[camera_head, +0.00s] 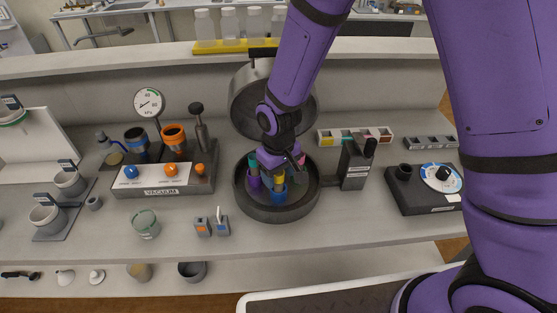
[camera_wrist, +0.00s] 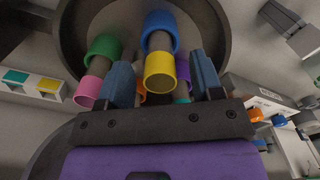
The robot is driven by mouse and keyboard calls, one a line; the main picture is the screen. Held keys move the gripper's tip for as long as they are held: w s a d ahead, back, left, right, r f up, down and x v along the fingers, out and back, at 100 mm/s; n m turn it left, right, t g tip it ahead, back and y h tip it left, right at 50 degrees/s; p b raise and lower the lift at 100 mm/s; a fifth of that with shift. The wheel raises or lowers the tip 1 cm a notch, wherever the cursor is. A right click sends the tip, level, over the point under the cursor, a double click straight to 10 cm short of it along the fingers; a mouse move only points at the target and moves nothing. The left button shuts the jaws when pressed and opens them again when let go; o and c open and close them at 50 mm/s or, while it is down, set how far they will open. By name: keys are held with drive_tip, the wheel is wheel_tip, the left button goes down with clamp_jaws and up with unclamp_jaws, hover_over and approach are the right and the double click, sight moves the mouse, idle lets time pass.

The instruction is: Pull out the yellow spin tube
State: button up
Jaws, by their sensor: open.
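The yellow spin tube (camera_wrist: 160,72) shows in the wrist view with a yellow cap, a grey body and a blue holder (camera_wrist: 159,25) at its other end. My gripper (camera_wrist: 162,75) is open, with one finger on each side of this tube; contact cannot be told. In the head view my gripper (camera_head: 278,162) is low in the round centrifuge bowl (camera_head: 276,212), over the tubes. The yellow cap (camera_head: 278,174) shows just above the blue holder (camera_head: 279,192). The bowl's lid (camera_head: 247,92) stands raised behind.
A pink-capped tube (camera_wrist: 88,91) in a green holder (camera_wrist: 103,47) is close beside one finger. Purple and teal-capped tubes are also close. A dark latch post (camera_head: 356,163) stands right of the bowl; the vacuum unit (camera_head: 163,190) is left. The bench front is mostly clear.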

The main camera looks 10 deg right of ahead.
sight(279, 182)
drive_tip(key=shift+f, duration=1.55)
drive_tip(key=c, duration=1.1)
drive_tip(key=shift+o, duration=0.7)
drive_tip(key=shift+c, duration=0.7)
drive_tip(key=shift+r, duration=0.1)
drive_tip(key=shift+r, duration=0.65)
drive_tip(key=shift+r, duration=3.3)
